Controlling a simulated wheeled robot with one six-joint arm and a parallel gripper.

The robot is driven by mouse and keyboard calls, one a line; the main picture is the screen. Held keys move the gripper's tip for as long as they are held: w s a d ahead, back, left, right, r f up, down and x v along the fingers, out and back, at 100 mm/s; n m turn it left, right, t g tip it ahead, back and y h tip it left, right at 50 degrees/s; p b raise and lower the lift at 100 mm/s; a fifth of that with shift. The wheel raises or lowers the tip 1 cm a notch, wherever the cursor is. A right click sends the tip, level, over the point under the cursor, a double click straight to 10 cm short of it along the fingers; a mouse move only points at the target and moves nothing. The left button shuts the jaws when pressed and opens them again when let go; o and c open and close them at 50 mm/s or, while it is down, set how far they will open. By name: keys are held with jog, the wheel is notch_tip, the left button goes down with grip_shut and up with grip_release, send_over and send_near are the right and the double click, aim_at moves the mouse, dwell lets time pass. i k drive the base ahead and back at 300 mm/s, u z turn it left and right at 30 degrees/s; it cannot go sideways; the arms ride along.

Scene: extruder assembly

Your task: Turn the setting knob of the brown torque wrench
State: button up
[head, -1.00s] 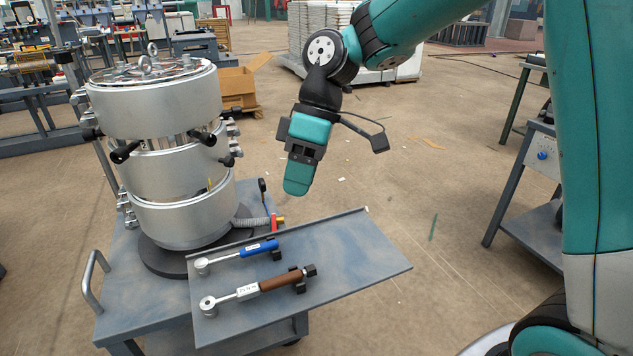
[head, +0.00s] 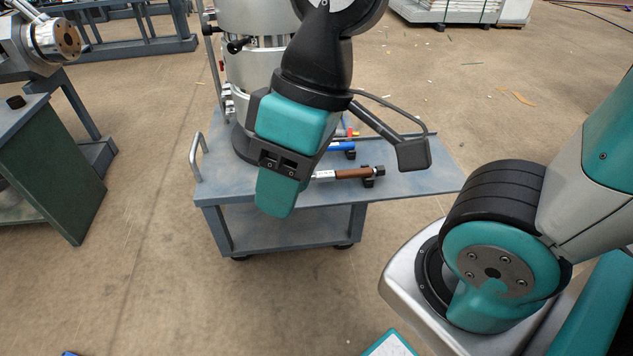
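The brown torque wrench (head: 352,173) lies on the right part of the grey cart's top (head: 415,182). Its brown grip and dark end knob (head: 379,170) show to the right of my gripper, and its head end is hidden behind the gripper. My gripper (head: 275,195) hangs in front of the cart, nearer the camera, pointing down. It looks apart from the wrench. Its fingers appear as one teal block from this side, so I cannot tell whether they are open. The blue torque wrench (head: 342,147) lies behind the brown one, mostly hidden.
A silver cylindrical extruder (head: 245,75) stands on the cart, partly hidden by my arm. The cart has a handle (head: 198,158) at its left. A green workbench (head: 45,165) stands at the left. The floor between bench and cart is clear.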

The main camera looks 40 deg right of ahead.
aim_at(378, 171)
jog(key=u, duration=1.8)
jog(key=i, duration=0.65)
jog(key=z, duration=2.85)
